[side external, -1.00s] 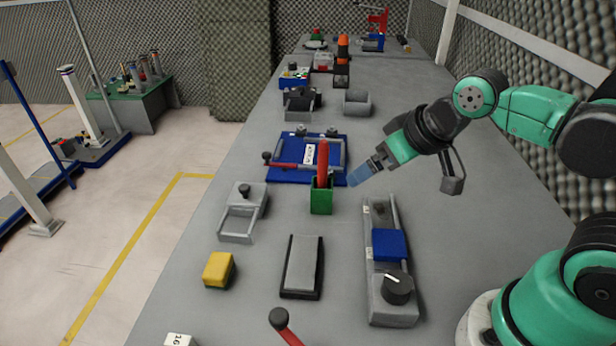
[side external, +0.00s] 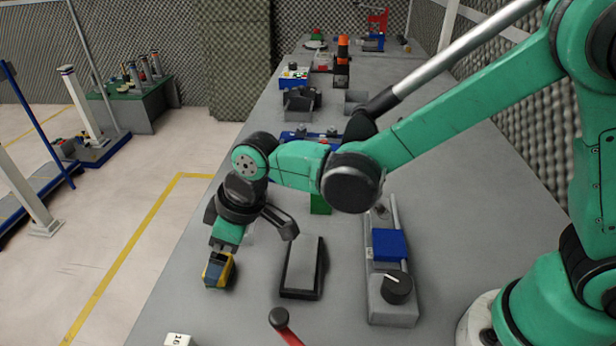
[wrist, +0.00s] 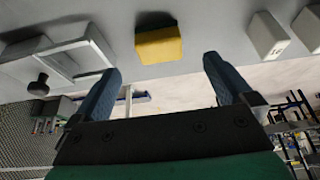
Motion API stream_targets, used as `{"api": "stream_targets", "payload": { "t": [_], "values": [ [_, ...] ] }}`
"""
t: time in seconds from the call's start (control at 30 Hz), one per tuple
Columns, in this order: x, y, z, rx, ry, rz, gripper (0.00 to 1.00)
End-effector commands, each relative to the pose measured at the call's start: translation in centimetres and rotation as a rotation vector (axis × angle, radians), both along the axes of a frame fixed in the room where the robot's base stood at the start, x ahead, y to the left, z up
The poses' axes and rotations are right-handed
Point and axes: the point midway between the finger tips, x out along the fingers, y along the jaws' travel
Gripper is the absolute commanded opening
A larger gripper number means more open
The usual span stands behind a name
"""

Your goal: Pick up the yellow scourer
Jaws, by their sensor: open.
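The yellow scourer (side external: 219,270) is a small block near the left edge of the grey table in the side external view, partly covered by my gripper (side external: 216,262). In the wrist view the scourer (wrist: 160,45) shows a yellow face with a dark edge along its top. It lies beyond my gripper (wrist: 163,75), between the lines of its two blue fingers. The fingers are wide apart with nothing between them. The exact gap between fingertips and scourer is hard to tell.
A dark-edged grey block (side external: 302,268) lies right of the scourer. A grey fixture with a blue slider and knob (side external: 391,262) stands farther right. The table's left edge is close to the scourer.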

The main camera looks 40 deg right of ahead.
Motion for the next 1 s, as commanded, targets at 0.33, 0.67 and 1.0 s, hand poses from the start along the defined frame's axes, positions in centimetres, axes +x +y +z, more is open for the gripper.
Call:
{"api": "stream_targets", "payload": {
  "t": [0.33, 0.67, 1.0],
  "values": [
    [1.0, 1.0, -3.4, -0.001, -0.001, 0.002, 1.0],
    [1.5, 1.5, -5.0, -0.001, -0.001, 0.0, 1.0],
    [1.5, 1.4, -5.0, -0.001, -0.001, 0.0, 0.55]
  ]
}}
